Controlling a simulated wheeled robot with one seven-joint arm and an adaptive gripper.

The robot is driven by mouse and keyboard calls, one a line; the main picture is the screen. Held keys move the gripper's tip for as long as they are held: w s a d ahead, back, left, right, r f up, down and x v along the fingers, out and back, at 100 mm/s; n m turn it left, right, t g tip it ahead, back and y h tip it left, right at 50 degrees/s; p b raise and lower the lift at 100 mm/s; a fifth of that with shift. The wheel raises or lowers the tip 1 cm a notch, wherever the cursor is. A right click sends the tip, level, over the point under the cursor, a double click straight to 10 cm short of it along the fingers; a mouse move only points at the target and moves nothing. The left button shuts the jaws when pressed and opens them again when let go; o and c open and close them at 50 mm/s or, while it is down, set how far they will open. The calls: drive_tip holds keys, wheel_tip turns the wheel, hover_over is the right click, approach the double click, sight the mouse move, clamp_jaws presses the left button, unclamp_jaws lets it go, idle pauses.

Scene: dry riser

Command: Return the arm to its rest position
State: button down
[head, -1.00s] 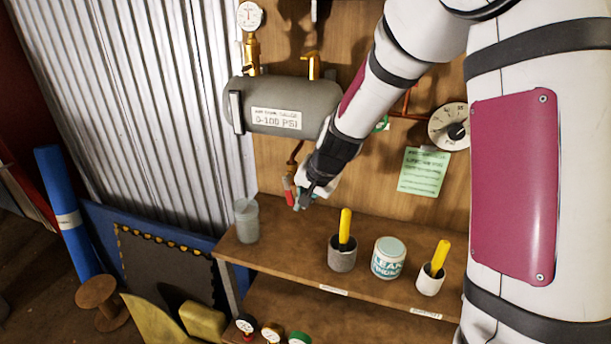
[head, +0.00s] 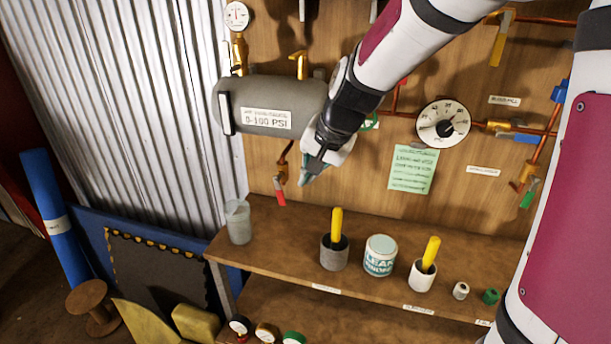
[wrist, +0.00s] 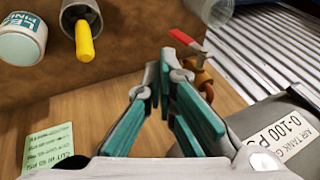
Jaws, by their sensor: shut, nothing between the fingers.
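My gripper (head: 312,170) hangs in the air in front of the wooden board, just below and right of the grey air tank (head: 272,104). Its teal-padded fingers are closed together with nothing between them, as the wrist view (wrist: 162,80) also shows. A red-handled valve (head: 280,188) is at the left of the gripper in the head view. It also shows in the wrist view (wrist: 186,40), just beyond the fingertips. I cannot tell whether the fingers touch it.
The shelf (head: 290,263) below holds a clear cup (head: 238,222), a grey cup (head: 334,254) and a white cup (head: 421,277) with yellow-handled tools, and a labelled tin (head: 380,257). A round gauge (head: 443,126), copper pipes and a green note (head: 411,169) are on the board at right.

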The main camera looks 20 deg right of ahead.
drive_tip(key=s+r+n, duration=0.3)
drive_tip(key=s+n, duration=0.1)
drive_tip(key=s, duration=0.9)
drive_tip(key=s+a+r+n+h, duration=0.1)
drive_tip(key=s+r+n, duration=0.2)
drive_tip(key=s, duration=1)
drive_tip(key=shift+r+n+h, duration=0.3)
drive_tip(key=shift+r+n, duration=0.1)
drive_tip(key=shift+r, duration=0.05)
